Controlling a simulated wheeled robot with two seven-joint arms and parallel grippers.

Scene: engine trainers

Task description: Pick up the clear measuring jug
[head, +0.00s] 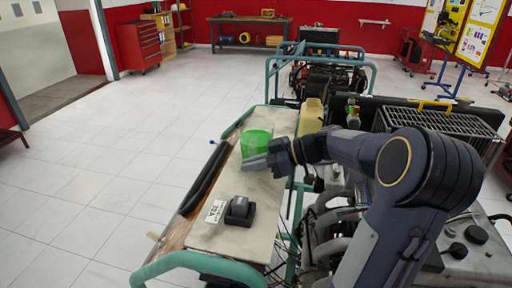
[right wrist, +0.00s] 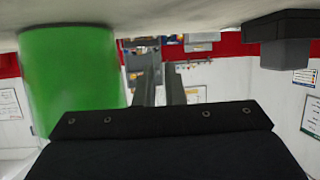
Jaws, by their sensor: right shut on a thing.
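The measuring jug (head: 256,142) looks translucent green and stands upright on the pale top of the trainer bench (head: 237,183). In the right wrist view, where the bench top shows along the upper edge, the jug (right wrist: 72,82) is a large green cylinder at the left. My right gripper (head: 257,162) reaches in from the right, low beside the jug's near side. Its fingers (right wrist: 160,88) are close together just beside the green body. They are shut on the jug, but the exact gripped part is not clear. My left gripper is not in view.
A black device (head: 239,211) sits nearer on the bench top, with a white label card (head: 215,211) beside it. A yellowish container (head: 312,117) stands behind the gripper. Engine parts and a metal rack (head: 440,122) crowd the right. The floor at left is clear.

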